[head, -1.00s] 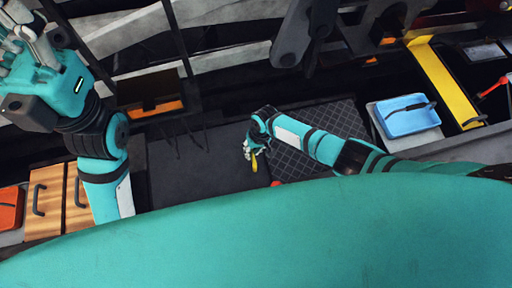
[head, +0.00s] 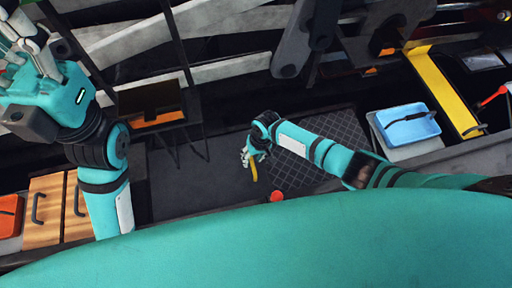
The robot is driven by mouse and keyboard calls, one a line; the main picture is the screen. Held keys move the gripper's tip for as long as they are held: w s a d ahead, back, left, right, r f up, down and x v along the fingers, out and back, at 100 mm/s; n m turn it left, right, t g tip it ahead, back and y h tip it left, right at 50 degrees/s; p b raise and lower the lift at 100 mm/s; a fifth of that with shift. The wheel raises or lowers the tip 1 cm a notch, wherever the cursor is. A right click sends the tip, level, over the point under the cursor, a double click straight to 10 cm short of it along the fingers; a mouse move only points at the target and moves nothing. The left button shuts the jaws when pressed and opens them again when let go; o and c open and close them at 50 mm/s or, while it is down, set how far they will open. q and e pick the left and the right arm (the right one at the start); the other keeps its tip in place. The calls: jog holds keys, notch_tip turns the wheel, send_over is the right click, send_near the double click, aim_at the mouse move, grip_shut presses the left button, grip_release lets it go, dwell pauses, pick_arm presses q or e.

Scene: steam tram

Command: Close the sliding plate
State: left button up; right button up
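A flat dark grey plate (head: 190,182) lies on the floor in the middle of the head view, beside a dark cross-hatched panel (head: 308,155). I cannot tell for sure which is the sliding plate. My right gripper (head: 247,158) is low over the grey plate's right side, at the top of a short yellow handle (head: 254,173). Its fingers touch or overlap the handle, too small to tell if they are closed on it. My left gripper (head: 22,45) is raised at the upper left, fingers apart, with nothing seen between them.
A blue tray (head: 424,129) and a yellow bar (head: 440,88) are at the right. Wooden drawers (head: 46,212) stand at the lower left. A dark box with an orange front (head: 158,118) stands behind the plate. A red knob (head: 277,196) is near my body.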

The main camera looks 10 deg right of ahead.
notch_tip(320, 180, up, 9)
jog(key=d, duration=0.1)
jog(key=shift+d+r, duration=0.15)
jog(key=shift+d, duration=0.2)
dwell(0.4)
